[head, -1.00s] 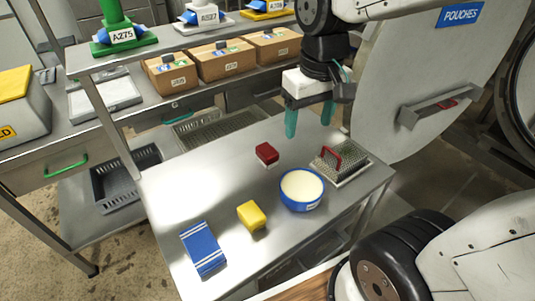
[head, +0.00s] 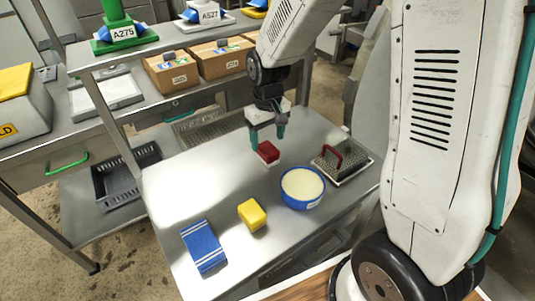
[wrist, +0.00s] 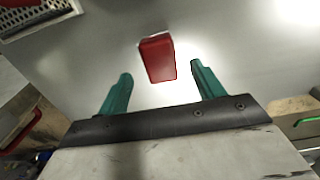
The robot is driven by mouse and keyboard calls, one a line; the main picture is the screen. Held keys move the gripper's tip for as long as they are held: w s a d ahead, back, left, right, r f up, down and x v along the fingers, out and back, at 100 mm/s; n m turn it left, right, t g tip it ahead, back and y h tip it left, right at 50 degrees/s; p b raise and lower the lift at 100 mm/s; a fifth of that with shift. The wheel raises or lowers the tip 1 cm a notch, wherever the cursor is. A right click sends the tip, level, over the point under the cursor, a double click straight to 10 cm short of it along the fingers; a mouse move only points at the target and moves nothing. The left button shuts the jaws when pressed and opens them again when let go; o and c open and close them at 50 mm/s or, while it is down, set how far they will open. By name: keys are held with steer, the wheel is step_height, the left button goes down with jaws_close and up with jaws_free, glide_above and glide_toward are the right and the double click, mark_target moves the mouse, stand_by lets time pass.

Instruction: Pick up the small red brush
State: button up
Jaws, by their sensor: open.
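The small red brush (head: 268,152) is a red block with a pale lower edge, lying on the steel table (head: 215,180) behind the blue bowl. It also shows in the wrist view (wrist: 157,58), just beyond and between the fingertips. My gripper (head: 267,138) has teal fingers, spread apart and empty. In the head view it hangs at the brush, with the fingers around its far end. In the wrist view (wrist: 160,85) the fingers stand on either side with gaps. I cannot tell the exact height above the table.
A blue bowl (head: 302,188) with pale contents, a yellow block (head: 252,215) and a blue striped cloth (head: 203,246) lie nearer the front. A grater-like plate with a red handle (head: 332,156) is at right. Shelves with cartons (head: 172,72) stand behind.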

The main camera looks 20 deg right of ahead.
mark_target(268, 147)
step_height(268, 147, down, 5)
steer(key=c, duration=1.1)
steer(key=shift+r, duration=0.15)
steer(key=shift+r, duration=0.25)
steer(key=r, duration=0.3)
steer(key=shift+a, duration=0.2)
steer(key=s+a, duration=0.1)
steer(key=a, duration=0.4)
steer(key=s+a, duration=0.1)
steer(key=a, duration=0.5)
steer(key=s+a, duration=0.1)
steer(key=a, duration=0.5)
steer(key=shift+s+a+f, duration=0.1)
steer(key=shift+s+f, duration=0.05)
steer(key=shift+s, duration=0.15)
